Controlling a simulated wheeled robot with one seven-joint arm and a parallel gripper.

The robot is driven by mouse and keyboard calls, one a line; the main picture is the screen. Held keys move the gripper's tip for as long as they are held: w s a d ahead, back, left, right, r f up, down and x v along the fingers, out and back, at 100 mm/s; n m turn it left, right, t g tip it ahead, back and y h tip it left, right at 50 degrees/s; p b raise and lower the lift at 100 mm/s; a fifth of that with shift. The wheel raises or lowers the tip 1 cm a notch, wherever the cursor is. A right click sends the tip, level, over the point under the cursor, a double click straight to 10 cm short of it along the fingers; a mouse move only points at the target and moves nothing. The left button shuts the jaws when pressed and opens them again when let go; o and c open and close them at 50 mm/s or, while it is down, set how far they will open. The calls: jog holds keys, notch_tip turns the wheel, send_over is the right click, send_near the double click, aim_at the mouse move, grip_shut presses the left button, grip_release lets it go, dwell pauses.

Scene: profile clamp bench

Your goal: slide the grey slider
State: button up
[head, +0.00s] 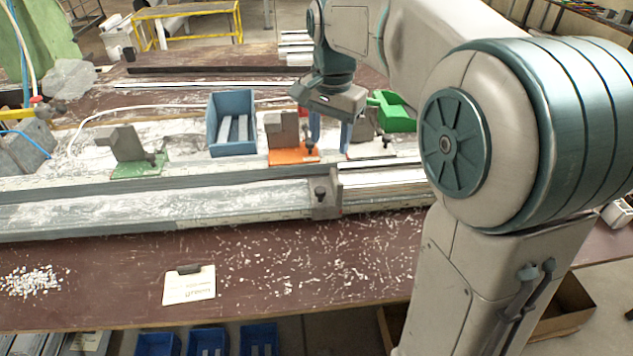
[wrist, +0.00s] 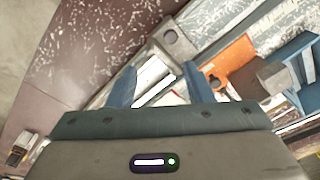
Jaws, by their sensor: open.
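My gripper (head: 330,130) is open and empty, pointing down above the rear strip of the bench, just right of the orange-based clamp. In the wrist view its two blue fingers (wrist: 158,84) stand apart with pale rail between them.
The orange-based clamp (head: 291,156) and blue bin (head: 231,109) stand left of my gripper, with a green-based clamp (head: 140,169) further left. A green bin (head: 399,117) stands behind right. The long front rail (head: 130,221) crosses the bench. White chips litter the front.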

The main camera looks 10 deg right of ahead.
aim_at(320, 189)
jog(key=shift+m, duration=0.6)
jog(key=w+f, duration=0.1)
jog(key=f, duration=0.4)
jog(key=f+b, duration=0.1)
jog(key=f, duration=0.4)
jog(key=w+a+f, duration=0.1)
jog(key=f, duration=0.4)
jog(key=shift+w+a+f, duration=0.1)
jog(key=shift+w+f, duration=0.2)
jog(key=shift+w, duration=0.05)
grip_shut()
